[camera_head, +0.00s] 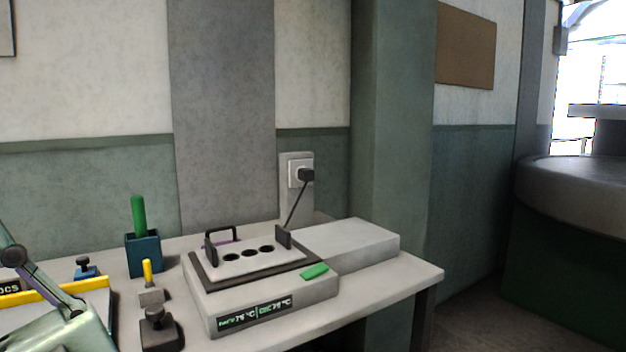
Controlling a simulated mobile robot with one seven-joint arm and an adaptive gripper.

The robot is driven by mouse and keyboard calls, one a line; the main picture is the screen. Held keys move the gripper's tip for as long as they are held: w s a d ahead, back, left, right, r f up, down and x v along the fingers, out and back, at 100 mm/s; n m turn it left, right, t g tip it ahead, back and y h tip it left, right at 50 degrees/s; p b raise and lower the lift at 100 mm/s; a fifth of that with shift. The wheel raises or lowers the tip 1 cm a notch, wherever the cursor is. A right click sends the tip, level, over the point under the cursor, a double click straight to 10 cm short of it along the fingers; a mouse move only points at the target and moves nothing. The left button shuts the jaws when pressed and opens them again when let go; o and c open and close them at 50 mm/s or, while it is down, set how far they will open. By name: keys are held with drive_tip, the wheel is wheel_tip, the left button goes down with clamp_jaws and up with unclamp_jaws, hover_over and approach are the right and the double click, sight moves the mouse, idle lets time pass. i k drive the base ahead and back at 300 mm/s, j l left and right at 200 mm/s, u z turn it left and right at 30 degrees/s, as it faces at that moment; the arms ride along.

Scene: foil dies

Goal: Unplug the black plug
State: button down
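The black plug (306,175) sits in a white wall socket (294,171) on a pale upright block behind the table. Its dark cord (297,203) slants down to the left and ends behind the heating unit (262,297). The plug appears seated against the socket face. My gripper is not identifiable in this view, and nothing is touching the plug.
The heating unit on the table (402,283) has dark handles, round holes and a green switch (315,271). A grey box (345,244) lies below the socket. A teal holder (144,255) and small tools stand left. A pale green jointed part fills the lower left corner.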

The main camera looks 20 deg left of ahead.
sight(305, 174)
drive_tip(key=i+l, duration=0.1)
drive_tip(key=i, duration=0.4)
drive_tip(key=i+l, duration=0.15)
drive_tip(key=i, duration=0.35)
drive_tip(key=i+l+u, duration=0.1)
drive_tip(key=i, duration=0.45)
